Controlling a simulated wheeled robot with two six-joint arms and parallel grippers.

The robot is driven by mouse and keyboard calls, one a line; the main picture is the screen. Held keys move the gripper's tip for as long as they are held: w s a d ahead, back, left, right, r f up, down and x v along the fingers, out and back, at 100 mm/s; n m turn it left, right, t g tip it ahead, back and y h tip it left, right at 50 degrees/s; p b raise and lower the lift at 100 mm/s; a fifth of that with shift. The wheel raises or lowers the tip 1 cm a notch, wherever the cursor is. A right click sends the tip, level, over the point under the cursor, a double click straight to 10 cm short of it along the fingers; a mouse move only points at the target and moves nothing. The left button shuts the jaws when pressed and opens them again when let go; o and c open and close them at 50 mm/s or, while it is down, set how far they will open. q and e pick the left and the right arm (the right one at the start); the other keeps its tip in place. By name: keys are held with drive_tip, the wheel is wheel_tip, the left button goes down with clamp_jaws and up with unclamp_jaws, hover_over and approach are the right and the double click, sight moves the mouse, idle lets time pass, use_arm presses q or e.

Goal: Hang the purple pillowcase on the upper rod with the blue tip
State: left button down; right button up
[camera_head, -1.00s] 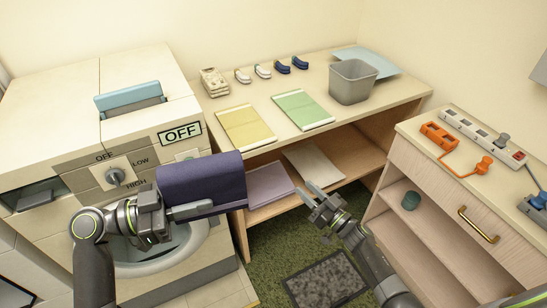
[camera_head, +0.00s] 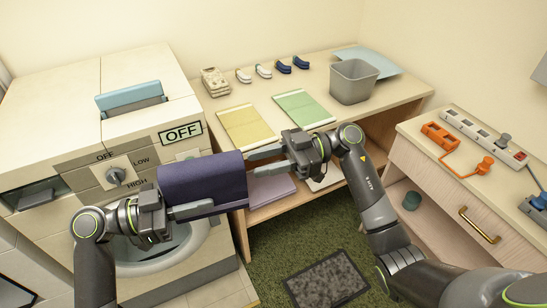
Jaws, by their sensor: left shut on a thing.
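The dark purple pillowcase (camera_head: 203,176) hangs folded over in front of the washing machine. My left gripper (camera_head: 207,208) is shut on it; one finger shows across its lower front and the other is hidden. My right gripper (camera_head: 258,163) is open and empty, its fingers pointing left at the pillowcase's right edge. A small gap seems to lie between them, but contact is hard to judge. I see no rod with a blue tip in this view.
The washing machine (camera_head: 70,135) stands behind the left arm. A wooden table (camera_head: 230,98) holds a yellow cloth (camera_head: 246,127), a green cloth (camera_head: 303,109), clips (camera_head: 283,67) and a grey bin (camera_head: 353,82). A lilac cloth (camera_head: 272,190) lies on its shelf. A cabinet (camera_head: 450,190) stands at right.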

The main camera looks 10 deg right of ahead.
sight(216, 173)
drive_tip(key=a, duration=0.6)
drive_tip(key=s+a, duration=0.1)
drive_tip(key=a, duration=0.3)
drive_tip(key=shift+c, duration=0.3)
clamp_jaws()
use_arm(q)
drive_tip(key=c, duration=1.5)
unclamp_jaws()
drive_tip(key=shift+o, duration=0.2)
drive_tip(key=shift+a, duration=0.15)
